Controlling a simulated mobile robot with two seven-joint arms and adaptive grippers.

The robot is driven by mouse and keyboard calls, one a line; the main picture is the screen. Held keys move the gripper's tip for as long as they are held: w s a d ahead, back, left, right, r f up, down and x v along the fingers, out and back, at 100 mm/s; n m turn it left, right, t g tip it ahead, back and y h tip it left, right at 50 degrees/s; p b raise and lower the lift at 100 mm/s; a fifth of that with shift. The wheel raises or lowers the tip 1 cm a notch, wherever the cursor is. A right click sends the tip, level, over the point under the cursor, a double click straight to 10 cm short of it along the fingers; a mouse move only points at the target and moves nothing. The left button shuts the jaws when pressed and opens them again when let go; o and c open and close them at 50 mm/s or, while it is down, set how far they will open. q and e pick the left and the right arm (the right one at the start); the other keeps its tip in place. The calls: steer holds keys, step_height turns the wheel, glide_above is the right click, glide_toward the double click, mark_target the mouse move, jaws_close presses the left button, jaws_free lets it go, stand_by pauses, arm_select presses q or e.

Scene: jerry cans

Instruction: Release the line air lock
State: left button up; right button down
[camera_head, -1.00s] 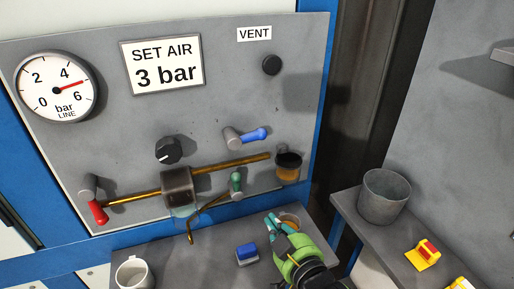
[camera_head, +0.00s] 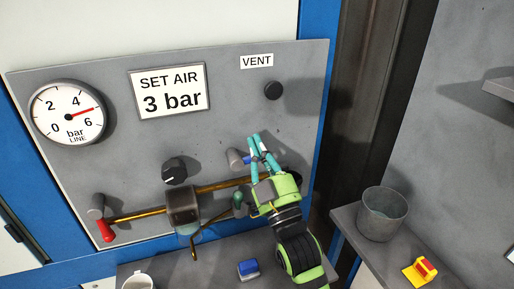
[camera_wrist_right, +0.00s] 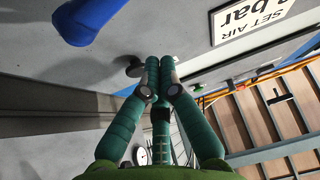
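The grey panel (camera_head: 120,160) carries a LINE gauge (camera_head: 68,112) with its red needle between 4 and 6. A black round knob (camera_head: 273,90) sits below the VENT label (camera_head: 257,61). A blue lever (camera_head: 247,160) on a grey stub is partly hidden by my right gripper (camera_head: 259,140). In the right wrist view the gripper (camera_wrist_right: 160,62) has its fingertips together with nothing seen between them. The blue lever (camera_wrist_right: 88,20) is off to the upper left, apart from the fingers. A dark knob (camera_wrist_right: 134,67) shows beyond the tips. My left gripper is not in view.
A SET AIR 3 bar sign (camera_head: 168,91) is above. A blue block (camera_head: 248,268) and a bucket (camera_head: 382,214) stand below.

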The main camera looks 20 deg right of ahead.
mark_target(248, 156)
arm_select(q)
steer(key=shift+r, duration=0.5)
arm_select(e)
steer(key=f, duration=0.1)
steer(key=w+f, duration=0.1)
steer(key=f, duration=0.1)
steer(key=shift+w+d+f, duration=0.15)
steer(key=shift+w+f, duration=0.05)
steer(key=shift+f, duration=0.05)
steer(key=shift+f, duration=0.1)
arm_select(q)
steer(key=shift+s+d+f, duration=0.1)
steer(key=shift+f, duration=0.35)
arm_select(e)
steer(key=shift+d+f, duration=0.15)
steer(key=shift+f, duration=0.45)
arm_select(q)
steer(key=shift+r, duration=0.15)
arm_select(e)
steer(key=shift+r, duration=0.1)
